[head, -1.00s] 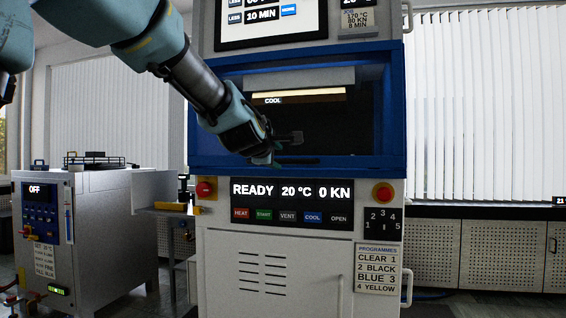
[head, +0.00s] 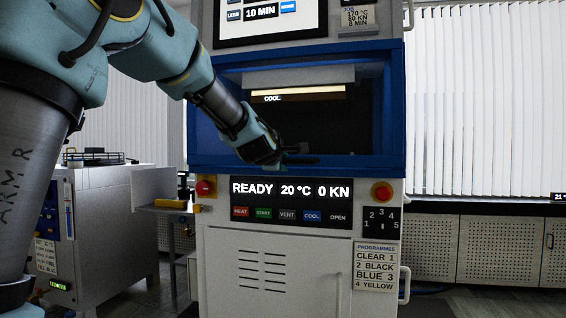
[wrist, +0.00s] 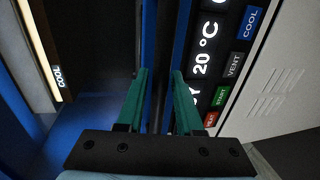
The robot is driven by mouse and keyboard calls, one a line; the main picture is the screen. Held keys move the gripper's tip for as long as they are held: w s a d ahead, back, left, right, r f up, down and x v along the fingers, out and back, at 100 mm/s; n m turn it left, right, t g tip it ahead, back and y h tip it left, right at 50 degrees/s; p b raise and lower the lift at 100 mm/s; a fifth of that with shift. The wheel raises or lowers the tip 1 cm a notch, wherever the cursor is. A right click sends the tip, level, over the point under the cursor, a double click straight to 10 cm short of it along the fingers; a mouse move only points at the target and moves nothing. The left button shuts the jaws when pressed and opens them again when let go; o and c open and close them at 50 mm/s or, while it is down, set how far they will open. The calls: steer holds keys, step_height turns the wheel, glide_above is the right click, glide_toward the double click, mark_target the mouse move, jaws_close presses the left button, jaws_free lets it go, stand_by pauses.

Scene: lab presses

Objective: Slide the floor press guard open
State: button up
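The floor press (head: 300,215) stands ahead with a blue frame around a dark window. The guard (head: 345,125) looks like a dark see-through panel across that window; its edges are hard to make out. A dark bar, seemingly the guard's handle (head: 303,160), lies along the window's lower edge. My gripper (head: 279,160) is at the bar's left end. In the wrist view my gripper (wrist: 159,75) has two green fingers spread apart, with a dark strip, seemingly the handle (wrist: 163,45), running between them. I cannot tell whether either finger touches it.
Below the window are a display (head: 292,190) reading READY 20 °C 0 KN and a row of buttons. A side shelf (head: 165,208) and a grey machine (head: 110,230) stand to the left. Floor to the right looks clear.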

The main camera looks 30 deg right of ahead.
jaws_close()
stand_by(1.1)
